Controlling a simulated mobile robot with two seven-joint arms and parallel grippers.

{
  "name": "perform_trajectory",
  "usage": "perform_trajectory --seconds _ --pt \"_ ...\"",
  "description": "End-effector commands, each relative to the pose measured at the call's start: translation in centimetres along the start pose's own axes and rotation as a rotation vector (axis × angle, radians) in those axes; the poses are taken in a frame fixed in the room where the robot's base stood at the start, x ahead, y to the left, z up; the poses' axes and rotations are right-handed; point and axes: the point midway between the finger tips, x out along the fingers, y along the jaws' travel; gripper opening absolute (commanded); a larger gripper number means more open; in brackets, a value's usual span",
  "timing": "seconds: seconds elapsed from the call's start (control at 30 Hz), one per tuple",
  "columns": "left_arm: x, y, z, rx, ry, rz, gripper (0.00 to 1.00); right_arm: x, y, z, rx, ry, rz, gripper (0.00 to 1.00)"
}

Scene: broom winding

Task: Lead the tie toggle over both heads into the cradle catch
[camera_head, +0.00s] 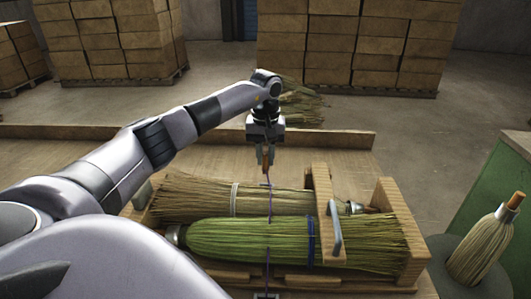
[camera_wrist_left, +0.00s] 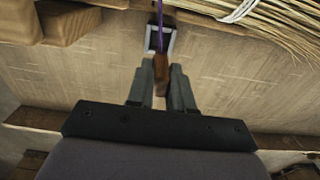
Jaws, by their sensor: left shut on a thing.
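My left gripper (camera_head: 266,158) is above the far side of the cradle, shut on the brown tie toggle (camera_head: 266,164). In the left wrist view the toggle (camera_wrist_left: 161,68) sits between the fingertips. A purple cord (camera_head: 269,205) runs from it down across both broom heads, the green near head (camera_head: 250,241) and the straw-coloured far head (camera_head: 205,197). Both lie in the wooden cradle (camera_head: 390,222). In the left wrist view a square metal bracket (camera_wrist_left: 174,41), possibly the catch, shows just beyond the toggle. My right gripper is out of view.
A grey handle (camera_head: 335,228) stands on the cradle's upright board. A loose broom head (camera_head: 480,252) stands by a green cabinet at right. Stacked boxes are at the back.

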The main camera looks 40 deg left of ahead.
Motion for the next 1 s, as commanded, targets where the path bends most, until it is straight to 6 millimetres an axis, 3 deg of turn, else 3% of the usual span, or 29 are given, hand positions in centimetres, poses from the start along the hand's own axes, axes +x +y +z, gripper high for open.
perform_trajectory --seconds 0.7,1.0 --pt "6.0 0.1 0.0 0.000 0.000 0.001 0.00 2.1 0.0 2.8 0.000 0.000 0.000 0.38" --pt "7.6 0.0 0.0 0.000 -0.001 0.000 0.00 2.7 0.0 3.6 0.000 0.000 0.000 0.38"
